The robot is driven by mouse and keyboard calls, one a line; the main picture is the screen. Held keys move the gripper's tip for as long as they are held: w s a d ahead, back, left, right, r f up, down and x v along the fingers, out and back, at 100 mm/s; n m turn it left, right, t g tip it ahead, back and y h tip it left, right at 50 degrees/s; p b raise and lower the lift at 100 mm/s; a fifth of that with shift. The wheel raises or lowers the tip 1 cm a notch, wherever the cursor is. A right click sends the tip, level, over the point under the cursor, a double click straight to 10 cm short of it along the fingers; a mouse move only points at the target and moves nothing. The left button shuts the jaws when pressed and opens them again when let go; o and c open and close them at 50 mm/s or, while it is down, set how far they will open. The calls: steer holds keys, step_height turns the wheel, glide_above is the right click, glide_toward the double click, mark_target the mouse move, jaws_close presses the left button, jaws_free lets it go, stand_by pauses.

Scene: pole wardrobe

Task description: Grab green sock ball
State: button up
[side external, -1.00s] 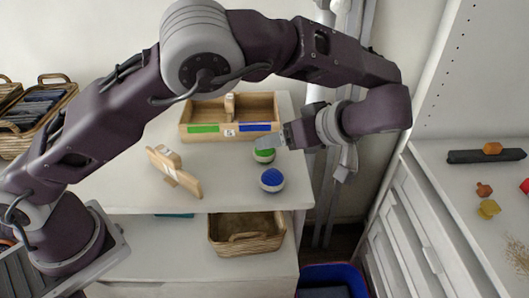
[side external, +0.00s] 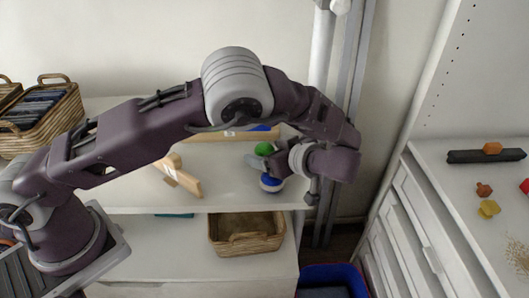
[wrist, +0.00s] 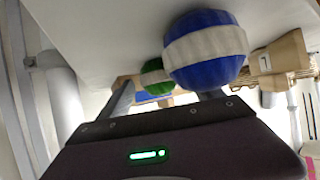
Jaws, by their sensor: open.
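The green and white sock ball (side external: 264,148) sits on the white shelf top, just beyond my gripper. In the wrist view this green ball (wrist: 156,80) shows between the two fingers, farther off and partly covered by the blue ball. The blue and white sock ball (side external: 271,184) is on the nearer side of my gripper and partly hidden by it. In the wrist view the blue ball (wrist: 206,48) is large and close, by the right finger; I cannot tell if they touch. My gripper (wrist: 167,96) is open and empty; its fingers (side external: 258,165) reach in between the balls.
A wooden tray (side external: 207,137) stands behind the balls, largely hidden by my arm. A wooden piece (side external: 187,181) lies to the left. A wicker basket (side external: 246,239) is on the shelf below. A grey pole (side external: 322,110) stands close on the right.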

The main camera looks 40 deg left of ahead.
steer(key=c, duration=1.4)
steer(key=shift+r, duration=0.15)
